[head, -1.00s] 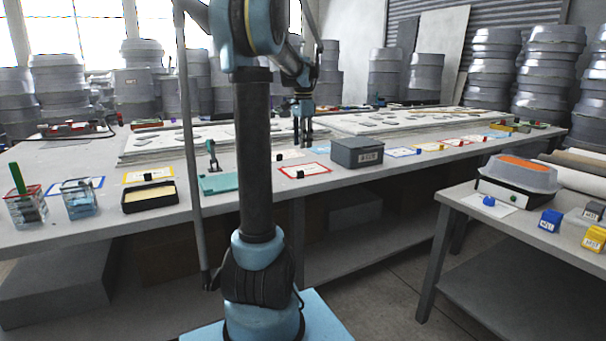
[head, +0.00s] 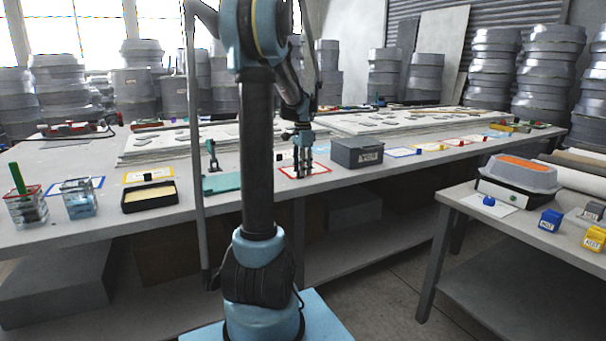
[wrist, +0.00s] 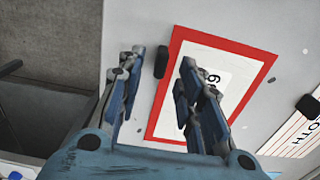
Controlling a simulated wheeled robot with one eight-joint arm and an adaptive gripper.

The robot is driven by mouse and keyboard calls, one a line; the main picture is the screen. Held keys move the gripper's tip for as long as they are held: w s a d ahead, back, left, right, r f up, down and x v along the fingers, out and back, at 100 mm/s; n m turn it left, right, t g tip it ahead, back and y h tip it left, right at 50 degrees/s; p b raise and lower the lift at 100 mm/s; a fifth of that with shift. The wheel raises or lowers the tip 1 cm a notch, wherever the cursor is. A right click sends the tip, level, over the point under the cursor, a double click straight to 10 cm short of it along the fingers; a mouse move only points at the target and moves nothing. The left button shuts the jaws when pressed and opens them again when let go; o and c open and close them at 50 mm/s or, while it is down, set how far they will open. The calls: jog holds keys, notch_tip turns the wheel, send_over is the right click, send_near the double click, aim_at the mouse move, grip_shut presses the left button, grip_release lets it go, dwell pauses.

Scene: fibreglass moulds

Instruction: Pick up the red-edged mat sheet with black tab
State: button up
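The red-edged mat sheet (head: 321,169) lies flat near the front edge of the long bench. In the wrist view the sheet (wrist: 205,75), white with a red border and a printed label, fills the middle. Its black tab (wrist: 162,61) stands at the sheet's left edge. My gripper (wrist: 163,57) is open, with its fingers spread on either side of the tab and apart from it. In the head view my gripper (head: 300,176) points down over the sheet and hides the tab. The height gap between fingertips and tab cannot be judged.
A grey box (head: 357,153) stands just right of the sheet. A teal stand (head: 221,183) is to its left. Another sheet's black tab (wrist: 308,105) shows at the right of the wrist view. A black tray (head: 150,197) sits further left.

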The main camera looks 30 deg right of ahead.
jog(key=shift+f, duration=0.1)
grip_shut()
dwell(0.3)
notch_tip(320, 180, up, 10)
dwell(0.6)
